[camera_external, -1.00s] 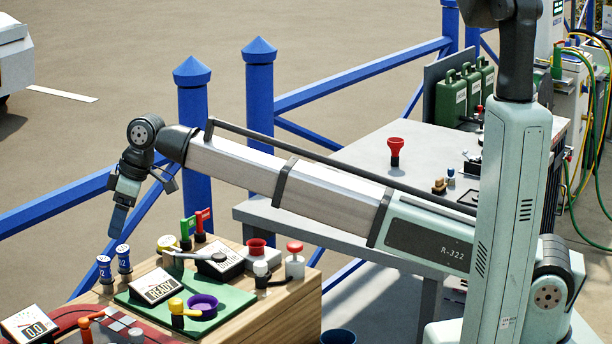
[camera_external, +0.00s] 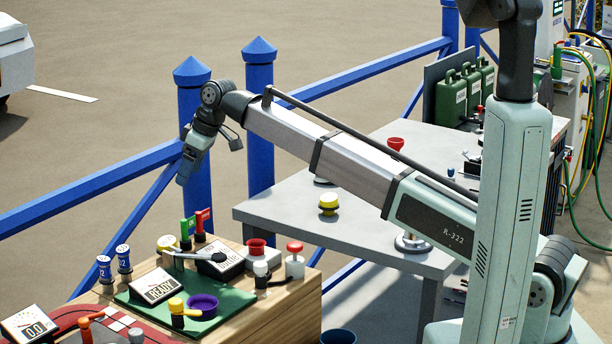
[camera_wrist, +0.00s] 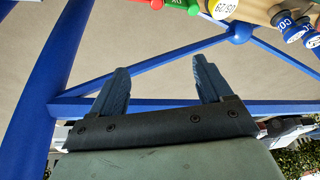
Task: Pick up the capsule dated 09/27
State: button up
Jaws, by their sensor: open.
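No label in view clearly reads 09/27. In the wrist view, a yellow-rimmed capsule (camera_wrist: 224,8) shows a white end with a date that looks like 05/29. A yellow-and-white piece that may be the same capsule (camera_external: 166,243) sits on the wooden block in the external view. Two blue capsules with white bands stand at the block's left edge, one (camera_external: 104,269) in front of the other (camera_external: 124,259); they also show in the wrist view (camera_wrist: 288,27). My gripper (camera_external: 183,180) is open and empty, pointing down above and behind the block; its two fingers (camera_wrist: 160,74) are apart.
Blue railing (camera_external: 100,192) runs behind. A grey table (camera_external: 300,212) stands to the right.

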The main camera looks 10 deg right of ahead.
jog(key=w+d+m, duration=0.2)
jog(key=w+d, duration=0.7)
jog(key=d, duration=0.3)
jog(key=n+g+h, duration=0.2)
jog(key=h, duration=0.2)
send_over(329, 197)
notch_tip(329, 197, down, 2)
notch_tip(329, 197, down, 13)
jog(key=shift+s+f, duration=0.1)
jog(key=shift+f, duration=0.05)
jog(key=shift+c, duration=0.2)
jog(key=c, duration=0.9)
